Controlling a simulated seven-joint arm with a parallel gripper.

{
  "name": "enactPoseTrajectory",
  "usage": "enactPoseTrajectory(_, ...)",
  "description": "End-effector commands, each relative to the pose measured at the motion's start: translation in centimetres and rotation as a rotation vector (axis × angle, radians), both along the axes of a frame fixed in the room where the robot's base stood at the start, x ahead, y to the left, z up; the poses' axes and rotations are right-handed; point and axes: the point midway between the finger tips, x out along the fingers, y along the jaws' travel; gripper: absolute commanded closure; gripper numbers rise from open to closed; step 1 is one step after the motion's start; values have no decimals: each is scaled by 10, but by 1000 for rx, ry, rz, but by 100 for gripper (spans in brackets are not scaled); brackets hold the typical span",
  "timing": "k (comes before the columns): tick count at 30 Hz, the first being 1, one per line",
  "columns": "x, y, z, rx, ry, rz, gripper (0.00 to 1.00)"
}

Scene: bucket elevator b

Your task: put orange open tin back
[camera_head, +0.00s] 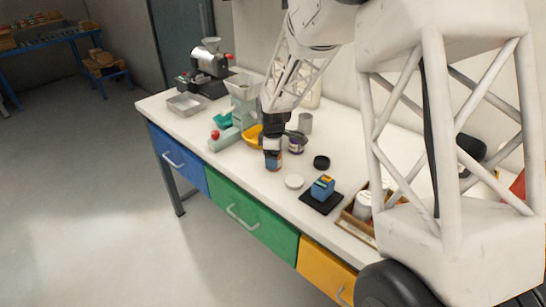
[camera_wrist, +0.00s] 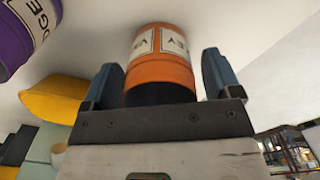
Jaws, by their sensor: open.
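The orange tin (camera_wrist: 160,58), with a white label, shows in the wrist view between the two fingers of my gripper (camera_wrist: 158,80). The fingers stand apart on either side of it, with gaps visible. The tin's dark end faces the gripper palm. In the head view my gripper (camera_head: 272,146) points down over the orange tin (camera_head: 273,165), which stands on the white bench and is partly hidden by the gripper.
The purple tin (camera_head: 297,146) stands close by at right. A white disc (camera_head: 294,181) and a black disc (camera_head: 321,162) lie nearby. A blue item (camera_head: 322,187) sits on a black pad.

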Motion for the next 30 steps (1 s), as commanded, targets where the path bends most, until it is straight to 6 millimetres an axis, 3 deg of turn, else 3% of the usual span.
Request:
enactPoseTrajectory(8,0,0,28,1,-2,0,16)
enactPoseTrajectory(21,0,0,96,1,-2,0,16)
enactPoseTrajectory(30,0,0,118,0,0,0,16)
